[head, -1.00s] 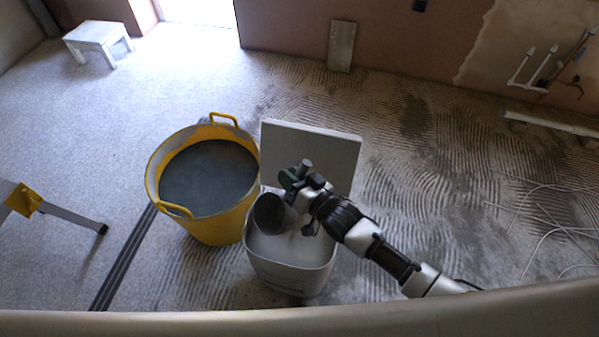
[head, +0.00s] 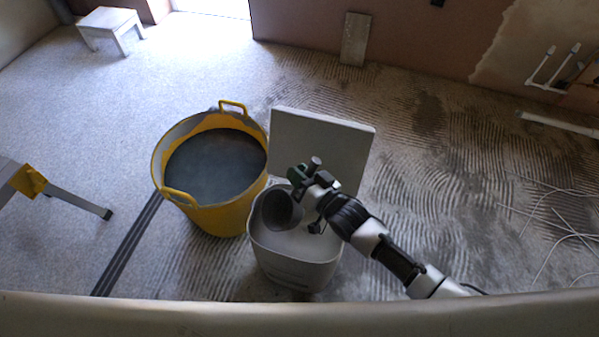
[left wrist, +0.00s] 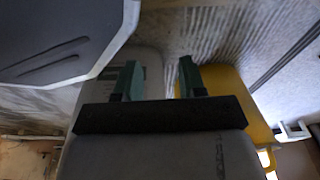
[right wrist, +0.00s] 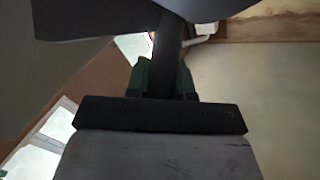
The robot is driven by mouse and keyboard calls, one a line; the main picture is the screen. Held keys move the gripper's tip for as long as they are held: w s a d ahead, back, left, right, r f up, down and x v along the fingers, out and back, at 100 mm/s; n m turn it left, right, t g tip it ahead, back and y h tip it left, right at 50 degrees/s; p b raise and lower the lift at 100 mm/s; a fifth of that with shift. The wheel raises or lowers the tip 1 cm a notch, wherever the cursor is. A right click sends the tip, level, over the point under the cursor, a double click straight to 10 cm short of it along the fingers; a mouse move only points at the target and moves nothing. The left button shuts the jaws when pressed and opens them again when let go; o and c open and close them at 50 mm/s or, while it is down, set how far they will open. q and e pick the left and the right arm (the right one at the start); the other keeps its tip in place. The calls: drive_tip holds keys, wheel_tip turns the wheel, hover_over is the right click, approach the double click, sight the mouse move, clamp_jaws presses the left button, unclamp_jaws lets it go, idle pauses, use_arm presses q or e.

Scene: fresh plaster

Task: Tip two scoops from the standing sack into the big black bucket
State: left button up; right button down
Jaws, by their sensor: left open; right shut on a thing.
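No sack and no black bucket show. A big yellow tub (head: 222,218) with two handles stands on the floor, holding a dark grey mass (head: 215,162). To its right is a pale grey bin (head: 295,272) with pale contents and an upright grey panel (head: 322,143) behind it. My right gripper (head: 298,178) is shut on the handle of a dark grey scoop (head: 281,209), which sits at the left of the bin's mouth; its depth is unclear. The scoop handle (right wrist: 168,45) also shows in the right wrist view. My left gripper (left wrist: 158,80) is open and empty.
A white stool (head: 108,22) stands at the back left. A yellow-and-grey leg (head: 75,202) reaches in at left. Dark strips (head: 128,243) lie left of the tub. Loose white cables (head: 560,225) and a white pipe (head: 558,124) are at right. The ridged floor between is clear.

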use_arm(q)
drive_tip(key=w+r+t+b, duration=0.1)
drive_tip(key=w+r+b, duration=0.25)
drive_tip(key=r, duration=0.85)
drive_tip(key=w+r+t+b, duration=0.15)
drive_tip(key=r+b, duration=0.35)
drive_tip(key=r, duration=0.8)
drive_tip(key=w+d+r+t+h+b, duration=0.1)
drive_tip(key=w+d+r+t+b, duration=0.1)
drive_tip(key=w+t, duration=0.2)
drive_tip(key=w+d+r+t+h+b, duration=0.1)
drive_tip(key=w+d+r+t+b, duration=0.1)
drive_tip(key=w+t, duration=0.3)
drive_tip(key=shift+w+d+r+h+b, duration=0.25)
drive_tip(key=shift+w+d+b, duration=0.2)
drive_tip(key=shift+w, duration=0.9)
